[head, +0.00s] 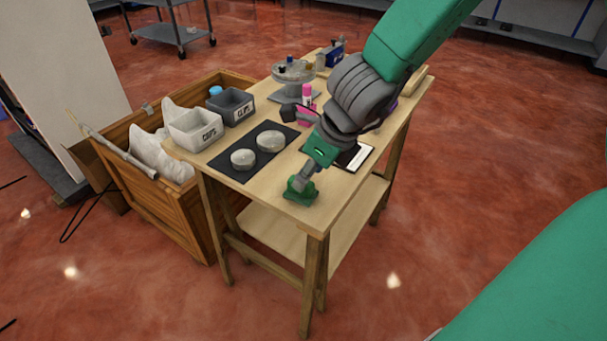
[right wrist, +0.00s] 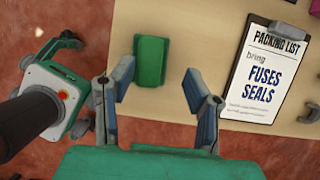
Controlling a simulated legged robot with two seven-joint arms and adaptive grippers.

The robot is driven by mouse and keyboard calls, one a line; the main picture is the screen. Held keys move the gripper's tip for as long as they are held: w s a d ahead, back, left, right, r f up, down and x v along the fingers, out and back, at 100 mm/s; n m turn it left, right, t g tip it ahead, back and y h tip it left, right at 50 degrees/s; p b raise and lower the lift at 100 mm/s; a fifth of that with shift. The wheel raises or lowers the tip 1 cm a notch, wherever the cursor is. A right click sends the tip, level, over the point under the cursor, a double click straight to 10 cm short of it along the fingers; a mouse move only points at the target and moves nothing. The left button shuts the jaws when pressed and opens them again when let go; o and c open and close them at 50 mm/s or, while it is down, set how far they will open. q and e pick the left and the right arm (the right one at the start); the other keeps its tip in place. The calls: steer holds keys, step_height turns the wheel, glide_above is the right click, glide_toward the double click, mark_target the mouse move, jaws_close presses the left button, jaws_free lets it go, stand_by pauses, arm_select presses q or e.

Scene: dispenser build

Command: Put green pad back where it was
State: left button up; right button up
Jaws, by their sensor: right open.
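The green pad (right wrist: 151,62) lies flat on the wooden table near its edge. In the right wrist view it is beyond my right gripper (right wrist: 160,82), roughly in line with the gap between the two fingers. The fingers are spread apart with nothing between them. In the head view my right gripper (head: 301,184) points down over the near corner of the table, and the green pad (head: 300,196) shows at its tip, partly covered. I cannot tell from there whether they touch. My left gripper is not in view.
A clipboard (right wrist: 265,75) with a packing list lies right of the pad. The table (head: 285,212) also holds a dark mat (head: 222,165) with two round pale discs, a white cups bin (head: 195,130), a grey clips bin (head: 231,107) and a pink bottle (head: 308,94). A wooden crate (head: 185,205) stands left.

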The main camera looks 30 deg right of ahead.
steer(key=a+p+v, duration=0.1)
steer(key=p+v, duration=0.4)
steer(key=v, duration=0.4)
steer(key=shift+d+r, duration=0.25)
steer(key=shift+r, duration=0.1)
steer(key=shift+s+d+f, duration=0.1)
steer(key=shift+d, duration=0.1)
steer(key=shift+a, duration=0.1)
steer(key=shift+a, duration=0.1)
